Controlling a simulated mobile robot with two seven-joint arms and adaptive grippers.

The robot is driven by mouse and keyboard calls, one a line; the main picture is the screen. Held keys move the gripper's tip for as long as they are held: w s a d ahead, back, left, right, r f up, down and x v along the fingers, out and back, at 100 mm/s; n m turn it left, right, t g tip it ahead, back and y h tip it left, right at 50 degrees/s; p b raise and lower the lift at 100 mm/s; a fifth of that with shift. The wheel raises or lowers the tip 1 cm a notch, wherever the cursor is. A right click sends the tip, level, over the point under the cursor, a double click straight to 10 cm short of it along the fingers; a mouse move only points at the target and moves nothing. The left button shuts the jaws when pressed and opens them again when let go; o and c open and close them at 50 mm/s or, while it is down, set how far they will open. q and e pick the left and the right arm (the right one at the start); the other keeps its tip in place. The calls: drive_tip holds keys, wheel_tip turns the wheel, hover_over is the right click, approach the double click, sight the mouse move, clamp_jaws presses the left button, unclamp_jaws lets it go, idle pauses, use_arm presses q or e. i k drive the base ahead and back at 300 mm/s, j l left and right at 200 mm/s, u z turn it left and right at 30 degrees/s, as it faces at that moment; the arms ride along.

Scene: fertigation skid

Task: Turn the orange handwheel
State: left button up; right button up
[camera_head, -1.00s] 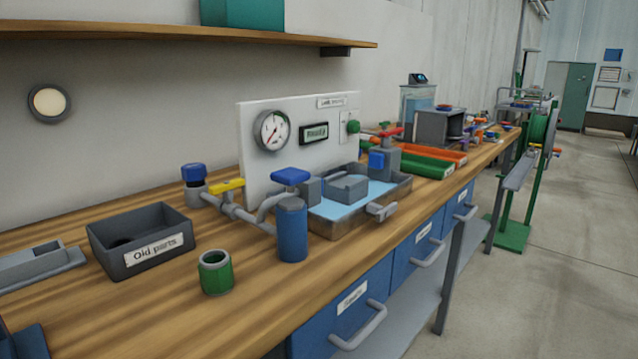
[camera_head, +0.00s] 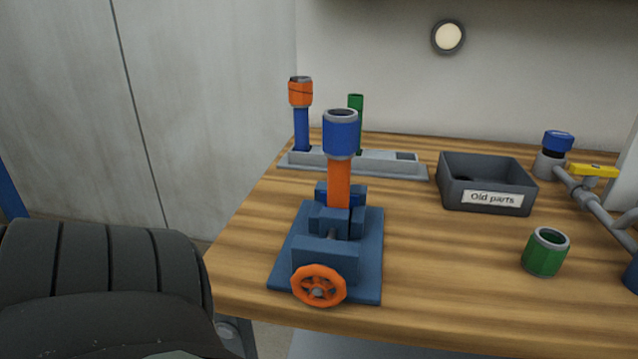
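The orange handwheel (camera_head: 319,285) is a spoked wheel on the front of a blue vise (camera_head: 325,257) near the front edge of the wooden bench. The vise's jaws are around an upright orange tube (camera_head: 339,184) with a blue collar (camera_head: 340,133) on top. A dark ribbed part of my own arm fills the lower left of the picture, left of the bench. Neither of my grippers shows, and nothing is seen touching the handwheel.
Behind the vise, a grey rack (camera_head: 378,163) holds orange-topped and green tubes. A dark "Old parts" bin (camera_head: 486,186) and a green cup (camera_head: 545,252) stand to the right, with a pipe and yellow-handled valve (camera_head: 594,170) beyond. Bench space (camera_head: 440,290) right of the vise is clear.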

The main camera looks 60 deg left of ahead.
sight(318, 286)
drive_tip(key=l+u, duration=0.2)
drive_tip(key=u, duration=0.3)
drive_tip(key=l+u, duration=0.15)
drive_tip(key=u, duration=0.35)
drive_tip(key=j+u, duration=0.2)
drive_tip(key=i+j+u, duration=0.2)
drive_tip(key=k+u, duration=0.1)
drive_tip(key=k, duration=1.75)
drive_tip(key=i, duration=0.95)
